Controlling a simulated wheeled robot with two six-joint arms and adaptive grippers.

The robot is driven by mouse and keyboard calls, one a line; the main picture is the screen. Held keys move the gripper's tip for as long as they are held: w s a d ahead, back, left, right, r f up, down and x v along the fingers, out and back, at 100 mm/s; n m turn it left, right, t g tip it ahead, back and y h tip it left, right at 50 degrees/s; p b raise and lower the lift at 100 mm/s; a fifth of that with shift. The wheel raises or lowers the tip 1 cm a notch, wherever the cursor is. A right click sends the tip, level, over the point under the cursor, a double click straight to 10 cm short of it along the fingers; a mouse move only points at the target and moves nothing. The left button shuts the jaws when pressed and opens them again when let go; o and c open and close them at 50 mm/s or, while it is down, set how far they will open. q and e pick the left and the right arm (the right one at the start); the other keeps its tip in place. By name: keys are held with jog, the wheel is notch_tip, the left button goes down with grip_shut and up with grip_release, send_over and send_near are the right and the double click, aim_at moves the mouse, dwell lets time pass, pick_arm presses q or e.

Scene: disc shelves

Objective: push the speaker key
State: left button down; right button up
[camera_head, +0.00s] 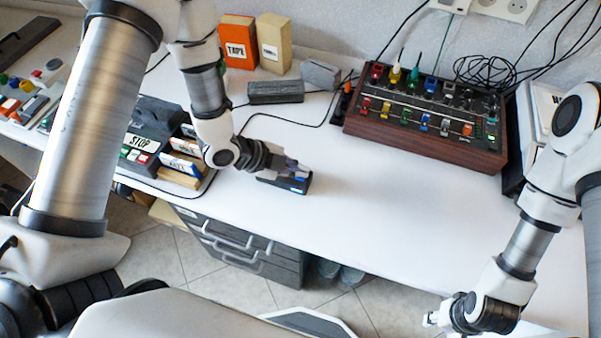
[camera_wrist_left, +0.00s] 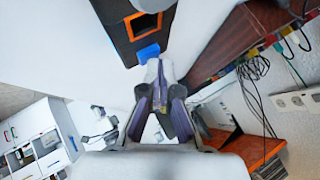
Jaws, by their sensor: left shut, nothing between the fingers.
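A small dark box (camera_head: 304,184) lies on the white table under my left gripper. In the left wrist view the box (camera_wrist_left: 118,22) has an orange-framed square and a blue key (camera_wrist_left: 148,53) at its near end. I see no readable label, so I cannot tell for sure that this blue key is the speaker key. My left gripper (camera_head: 294,170) is shut and empty. In the left wrist view its fingertips (camera_wrist_left: 160,66) are right by the blue key; whether they touch it is unclear. My right gripper (camera_head: 431,319) is at the lower right, away from the box.
A wood-sided mixer (camera_head: 420,149) with coloured knobs and cables stands at the back right. A dark STOP box (camera_head: 145,140) is to the left. TAPE box (camera_head: 238,42) and a beige box (camera_head: 274,43) stand at the back. The table's middle right is clear.

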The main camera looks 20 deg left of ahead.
pick_arm(q)
jog(key=shift+r+p, duration=0.45)
jog(key=shift+r, duration=0.25)
notch_tip(320, 180, up, 6)
jog(key=p, duration=0.4)
jog(key=shift+p, duration=0.4)
dwell(0.6)
